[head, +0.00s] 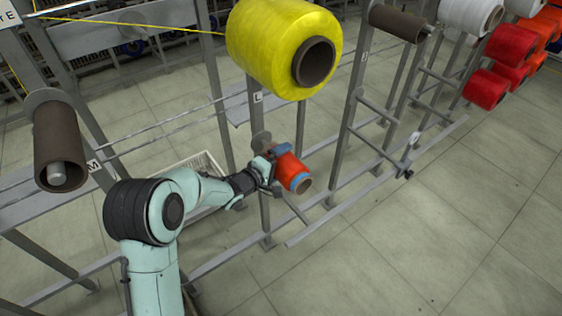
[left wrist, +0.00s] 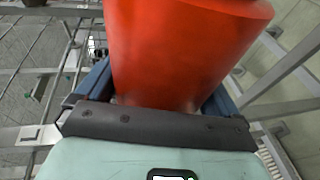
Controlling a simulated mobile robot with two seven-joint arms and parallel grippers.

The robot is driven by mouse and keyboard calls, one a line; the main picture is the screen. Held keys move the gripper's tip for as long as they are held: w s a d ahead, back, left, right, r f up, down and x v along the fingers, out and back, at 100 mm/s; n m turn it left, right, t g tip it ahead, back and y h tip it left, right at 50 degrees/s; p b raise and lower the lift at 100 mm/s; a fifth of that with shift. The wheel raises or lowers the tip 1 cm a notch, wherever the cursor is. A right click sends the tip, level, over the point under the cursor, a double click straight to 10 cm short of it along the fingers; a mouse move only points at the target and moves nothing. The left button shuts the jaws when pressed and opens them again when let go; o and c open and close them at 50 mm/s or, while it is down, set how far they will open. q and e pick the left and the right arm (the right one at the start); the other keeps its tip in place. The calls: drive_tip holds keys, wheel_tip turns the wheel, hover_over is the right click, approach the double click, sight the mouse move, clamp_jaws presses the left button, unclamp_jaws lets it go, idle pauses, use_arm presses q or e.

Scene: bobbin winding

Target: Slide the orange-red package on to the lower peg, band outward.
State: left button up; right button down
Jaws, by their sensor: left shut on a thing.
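The orange-red package (head: 287,168) is in the middle of the head view, its brown core end (head: 304,186) facing outward, down and right. Blue shows near that outer end; I cannot tell whether it is a band or a finger. My left gripper (head: 280,168) is shut on the package, whose red side (left wrist: 185,50) fills the left wrist view between the blue fingers. Behind the package is a grey round plate (head: 261,139) on the post marked L. The lower peg is hidden, and I cannot tell whether the package is around it. My right gripper is not in view.
A large yellow package (head: 270,45) hangs above on the same post. An empty brown tube (head: 57,145) sits on a peg at left, another (head: 398,22) at upper right. Red packages (head: 510,45) are far right. Rack rails run low behind; open floor (head: 430,250) lies at front right.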

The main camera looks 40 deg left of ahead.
use_arm(q)
drive_tip(key=shift+w+a+r+p, duration=0.1)
drive_tip(key=shift+w+a+p, duration=0.15)
drive_tip(key=shift+a+p, duration=0.45)
drive_tip(key=shift+w+a+r+p, duration=0.15)
drive_tip(key=shift+a+p, duration=0.25)
drive_tip(key=shift+a, duration=0.55)
drive_tip(key=shift+f, duration=0.15)
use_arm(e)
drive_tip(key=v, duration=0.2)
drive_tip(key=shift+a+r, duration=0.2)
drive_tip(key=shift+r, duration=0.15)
use_arm(q)
drive_tip(key=shift+f, duration=0.5)
drive_tip(key=o, duration=0.8)
